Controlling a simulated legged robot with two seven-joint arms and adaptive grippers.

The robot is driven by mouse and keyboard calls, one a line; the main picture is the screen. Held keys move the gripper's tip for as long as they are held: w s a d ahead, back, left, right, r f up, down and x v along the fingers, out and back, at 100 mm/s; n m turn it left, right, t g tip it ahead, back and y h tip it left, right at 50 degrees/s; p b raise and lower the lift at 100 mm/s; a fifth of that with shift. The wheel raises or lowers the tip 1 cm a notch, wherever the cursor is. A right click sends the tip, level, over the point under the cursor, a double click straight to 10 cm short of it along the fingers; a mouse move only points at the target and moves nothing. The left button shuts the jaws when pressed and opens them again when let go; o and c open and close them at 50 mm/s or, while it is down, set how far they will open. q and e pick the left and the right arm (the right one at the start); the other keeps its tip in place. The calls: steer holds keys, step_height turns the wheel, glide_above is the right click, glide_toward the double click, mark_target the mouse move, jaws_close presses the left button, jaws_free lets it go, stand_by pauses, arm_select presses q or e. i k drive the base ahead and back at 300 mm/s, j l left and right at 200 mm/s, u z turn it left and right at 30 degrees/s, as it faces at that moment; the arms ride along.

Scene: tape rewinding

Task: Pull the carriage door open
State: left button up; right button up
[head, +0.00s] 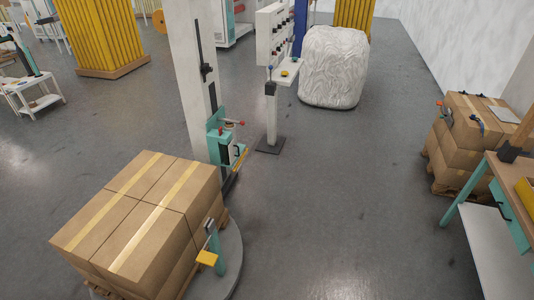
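A teal carriage (214,146) is mounted low on the white column (189,70) of a wrapping machine, behind the stacked boxes. Small red knobs show near its top, and a yellow strip (240,159) runs along its right side. A dark and pale panel on its front may be the door; at this size I cannot tell whether it is open or shut. Neither of my grippers is in the head view, and nothing of mine is seen touching the carriage.
A control panel (271,38) and white wrapped bale (333,67) are behind. Floor right of the carriage is clear.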

mark_target(231, 149)
steer(key=i+l+u, duration=0.45)
steer(key=i, duration=0.25)
steer(key=i+l+u, duration=0.2)
steer(key=i+l, duration=1.25)
steer(key=l, duration=0.15)
